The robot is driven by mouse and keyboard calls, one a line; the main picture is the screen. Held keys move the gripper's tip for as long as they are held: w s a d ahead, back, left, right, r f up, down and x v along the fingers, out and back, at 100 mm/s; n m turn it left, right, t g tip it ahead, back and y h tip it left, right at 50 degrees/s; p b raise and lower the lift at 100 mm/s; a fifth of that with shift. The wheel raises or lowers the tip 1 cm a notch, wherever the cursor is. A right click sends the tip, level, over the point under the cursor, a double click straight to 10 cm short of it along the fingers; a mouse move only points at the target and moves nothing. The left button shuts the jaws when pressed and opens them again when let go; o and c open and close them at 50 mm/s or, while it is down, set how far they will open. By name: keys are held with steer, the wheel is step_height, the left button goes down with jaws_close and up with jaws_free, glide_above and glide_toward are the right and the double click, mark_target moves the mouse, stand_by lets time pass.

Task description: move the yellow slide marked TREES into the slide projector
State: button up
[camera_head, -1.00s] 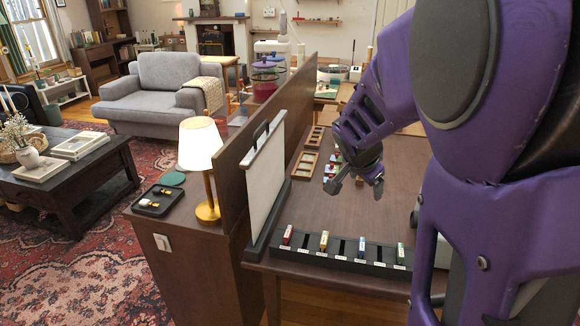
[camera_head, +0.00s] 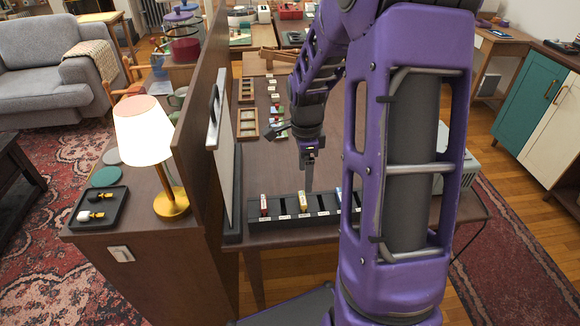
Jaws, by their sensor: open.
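A yellow slide (camera_head: 303,201) stands upright in a slot of the black slide rack (camera_head: 270,232) at the table's front edge. Its marking is too small to read. My gripper (camera_head: 309,178) points down, seen nearly edge-on, with its tips just above and behind the yellow slide in the picture. It is open and holds nothing; I cannot tell if the fingers touch the slide. A pale grey appliance (camera_head: 458,150), perhaps the slide projector, shows partly at the right behind my arm. Most of it is hidden.
A red slide (camera_head: 264,205) and a blue slide (camera_head: 338,196) stand in the same rack; its right end is hidden by my arm. A white screen (camera_head: 222,160) and a brown partition border the left. Wooden frames (camera_head: 247,123) and small items lie further back.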

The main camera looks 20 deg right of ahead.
mark_target(303, 198)
steer(key=shift+a+f, duration=0.15)
steer(key=shift+a, duration=0.1)
steer(key=shift+f, duration=0.15)
step_height(303, 198, down, 7)
steer(key=b, duration=0.5)
steer(key=shift+f+b, duration=0.3)
steer(key=shift+f, duration=0.5)
steer(key=c, duration=1.1)
steer(key=shift+r+p, duration=2.45)
steer(key=shift+r, duration=1.05)
steer(key=shift+c, duration=0.2)
